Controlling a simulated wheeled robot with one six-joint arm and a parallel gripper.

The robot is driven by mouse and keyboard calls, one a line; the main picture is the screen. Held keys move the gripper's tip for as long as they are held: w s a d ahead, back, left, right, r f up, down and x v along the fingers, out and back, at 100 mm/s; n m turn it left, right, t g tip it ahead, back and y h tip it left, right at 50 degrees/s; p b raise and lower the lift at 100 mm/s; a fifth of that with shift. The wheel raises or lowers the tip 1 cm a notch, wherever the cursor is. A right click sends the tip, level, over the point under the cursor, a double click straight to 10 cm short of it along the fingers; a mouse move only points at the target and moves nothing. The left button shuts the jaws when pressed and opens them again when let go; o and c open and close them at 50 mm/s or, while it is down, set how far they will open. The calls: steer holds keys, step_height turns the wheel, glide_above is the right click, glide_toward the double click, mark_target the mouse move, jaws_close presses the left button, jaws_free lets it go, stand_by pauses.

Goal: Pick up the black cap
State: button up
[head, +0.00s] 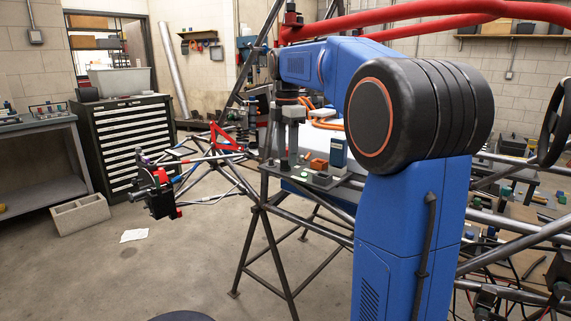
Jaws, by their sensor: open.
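My gripper (288,150) points down at the end of my blue arm, over the left part of a small metal stand (345,180). Its fingers are small and dark in this view, and I see nothing clearly held between them. A small dark round piece (322,179) on the stand top, a little right of and below the gripper, looks like the black cap, but it is too small to be sure. I cannot tell the exact gap between the gripper and this piece.
An orange block (319,164), a blue-grey device (338,152) and a small green piece (303,177) crowd the stand top. Tube frames (225,160) and a red tube (400,22) surround the arm.

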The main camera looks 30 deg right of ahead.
steer(key=shift+f, duration=0.95)
steer(key=c, duration=1.1)
steer(key=shift+r, duration=0.1)
